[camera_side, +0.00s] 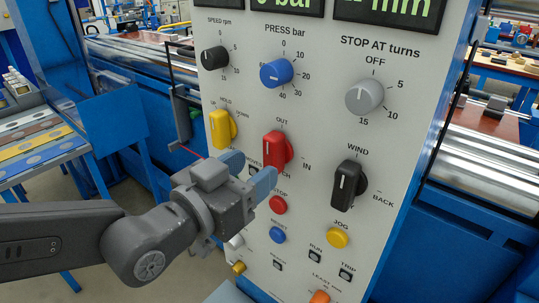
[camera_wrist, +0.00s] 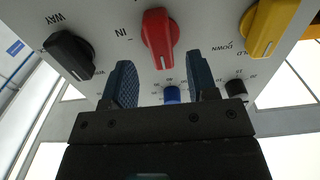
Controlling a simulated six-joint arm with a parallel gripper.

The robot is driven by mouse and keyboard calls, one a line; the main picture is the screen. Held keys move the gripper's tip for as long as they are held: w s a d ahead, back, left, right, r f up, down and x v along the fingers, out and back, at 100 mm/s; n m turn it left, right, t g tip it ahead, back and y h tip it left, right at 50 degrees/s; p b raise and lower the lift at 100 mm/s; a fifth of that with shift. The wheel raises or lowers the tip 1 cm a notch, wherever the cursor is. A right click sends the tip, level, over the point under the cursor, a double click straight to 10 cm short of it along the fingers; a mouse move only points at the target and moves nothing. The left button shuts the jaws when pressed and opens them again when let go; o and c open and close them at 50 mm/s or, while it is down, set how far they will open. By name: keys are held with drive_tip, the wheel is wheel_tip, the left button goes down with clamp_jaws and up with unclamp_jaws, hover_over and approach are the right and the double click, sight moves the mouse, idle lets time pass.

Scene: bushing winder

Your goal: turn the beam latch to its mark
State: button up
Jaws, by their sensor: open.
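No label reading "beam latch" can be made out. A red lever knob (camera_side: 278,150) on the grey panel has OUT above it and IN to its right. It also shows in the wrist view (camera_wrist: 160,36), where its white line faces the bottom of the picture, about toward OUT. My gripper (camera_side: 249,172) is open and empty, its blue fingers pointing at the panel, just below and left of the red knob in the side view. In the wrist view my fingers (camera_wrist: 163,82) stand apart below the red knob, with nothing between them touched as far as I can tell.
A yellow lever knob (camera_side: 222,129) sits left of the red one, and a black WIND/BACK lever (camera_side: 347,185) right. A red button (camera_side: 278,204) and blue button (camera_side: 277,235) lie below. Blue (camera_side: 277,73) and grey (camera_side: 365,96) dials are above.

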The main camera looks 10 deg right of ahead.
sight(268, 159)
drive_tip(key=shift+x, duration=2.45)
drive_tip(key=shift+c, duration=0.5)
drive_tip(key=c, duration=0.8)
